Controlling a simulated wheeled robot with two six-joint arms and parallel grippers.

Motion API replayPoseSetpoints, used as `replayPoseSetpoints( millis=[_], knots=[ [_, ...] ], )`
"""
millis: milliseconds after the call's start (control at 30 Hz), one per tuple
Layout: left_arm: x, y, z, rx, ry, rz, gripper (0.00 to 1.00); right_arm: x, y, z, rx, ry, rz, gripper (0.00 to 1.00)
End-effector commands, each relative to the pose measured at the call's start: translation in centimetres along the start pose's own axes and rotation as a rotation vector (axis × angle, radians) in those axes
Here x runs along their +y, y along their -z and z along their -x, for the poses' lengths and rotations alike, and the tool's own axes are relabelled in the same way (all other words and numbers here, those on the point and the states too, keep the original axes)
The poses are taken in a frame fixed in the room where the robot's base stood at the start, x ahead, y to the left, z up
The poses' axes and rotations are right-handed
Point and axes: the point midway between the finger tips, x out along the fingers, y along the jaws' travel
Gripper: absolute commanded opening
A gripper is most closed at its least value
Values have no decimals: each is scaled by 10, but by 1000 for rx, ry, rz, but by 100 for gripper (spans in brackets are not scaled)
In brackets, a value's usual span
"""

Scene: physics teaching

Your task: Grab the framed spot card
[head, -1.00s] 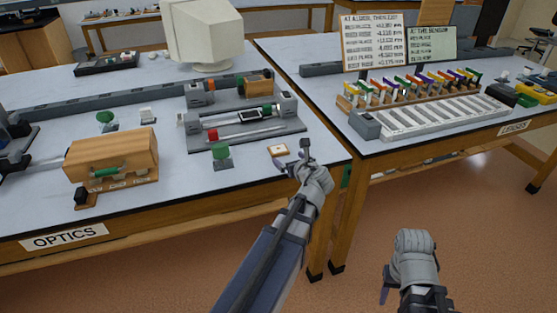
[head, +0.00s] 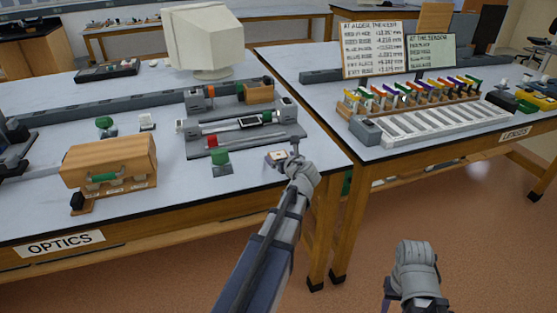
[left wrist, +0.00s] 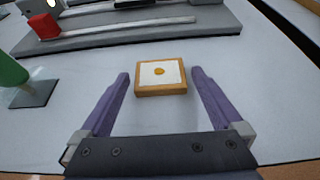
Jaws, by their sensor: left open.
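The framed spot card is a small wooden frame with a white face and an orange-brown spot. It lies on the optics table in the left wrist view (left wrist: 172,72) and in the head view (head: 275,157). My left gripper is open, its two purple fingers (left wrist: 160,92) pointing at the card, one on each side of its near edge. In the head view the left gripper (head: 287,157) is at the card's right side. My right gripper (head: 387,303) is low over the floor at the bottom; its jaws are unclear.
A green knob on a grey base (head: 221,162) stands left of the card. A grey bench plate (head: 255,142) with a red block (left wrist: 44,26) lies behind it. A wooden box (head: 110,160) sits farther left. The table's front edge is close.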

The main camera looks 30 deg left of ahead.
Motion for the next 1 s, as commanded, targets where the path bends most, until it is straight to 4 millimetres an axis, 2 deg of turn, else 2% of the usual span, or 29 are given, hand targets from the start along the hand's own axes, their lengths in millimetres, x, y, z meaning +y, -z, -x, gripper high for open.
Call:
replayPoseSetpoints(
  millis=[67, 267, 900, 933, 1000],
  knots=[
    [0, 1, -9, 0, -2, 0, 100, 0, 0, -5, 0, 0, 0, 50],
    [0, 0, -8, 0, -1, 0, 100, 0, 0, -3, 0, 0, 0, 50],
    [0, 0, -8, 0, -1, 0, 29, 0, 0, -3, 0, 0, 0, 50],
    [0, 0, -8, 0, -1, 0, 26, 0, 0, -3, 0, 0, 0, 50],
    [0, 0, -8, 0, -1, 0, 25, 0, 0, -3, 0, 0, 0, 50]
  ],
)
